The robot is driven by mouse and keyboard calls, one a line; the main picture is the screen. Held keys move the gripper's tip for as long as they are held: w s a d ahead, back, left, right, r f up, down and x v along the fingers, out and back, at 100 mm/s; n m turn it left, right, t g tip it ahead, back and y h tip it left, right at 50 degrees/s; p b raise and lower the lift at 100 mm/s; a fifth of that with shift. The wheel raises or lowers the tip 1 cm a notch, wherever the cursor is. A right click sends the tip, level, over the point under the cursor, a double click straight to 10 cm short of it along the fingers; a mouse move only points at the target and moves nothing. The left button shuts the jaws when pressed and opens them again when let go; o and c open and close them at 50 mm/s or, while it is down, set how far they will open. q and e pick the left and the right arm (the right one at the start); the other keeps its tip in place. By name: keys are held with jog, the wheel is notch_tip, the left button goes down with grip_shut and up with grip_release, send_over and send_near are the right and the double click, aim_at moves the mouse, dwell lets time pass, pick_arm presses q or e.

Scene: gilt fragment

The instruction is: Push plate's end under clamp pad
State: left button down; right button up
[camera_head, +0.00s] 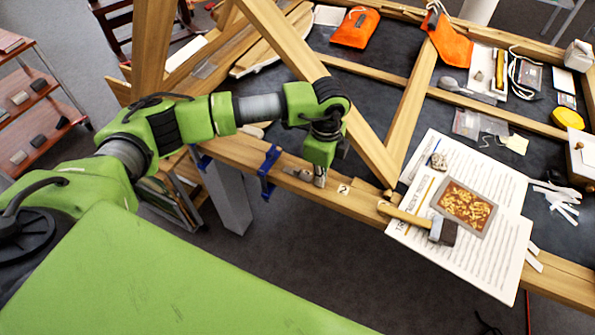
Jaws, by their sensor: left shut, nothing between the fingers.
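My left gripper (320,181) points down at the wooden front rail of the bench. It is shut, with its tips at or just above the rail top; I cannot tell whether they touch anything. A small grey metal plate (299,173) appears to lie on the rail just left of the tips. A blue clamp (268,171) grips the rail further left, and a second blue clamp (200,160) sits beyond it. The clamp pads are too small to make out, so I cannot tell whether the plate's end is under one. My right gripper is not in view.
Slanting wooden beams (283,38) rise close behind my left arm. Right of the gripper, printed sheets (490,262) bear a hammer (441,231), a framed gilt piece (465,207) and a small stone (438,161). Orange pouches (355,28) lie at the back.

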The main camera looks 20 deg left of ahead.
aim_at(298, 169)
pick_arm(q)
jog(key=shift+w+a, duration=0.1)
jog(key=shift+a, duration=3)
jog(key=shift+d, duration=0.4)
notch_tip(298, 169, up, 9)
jog(key=p, duration=0.5)
jog(key=shift+p, duration=0.4)
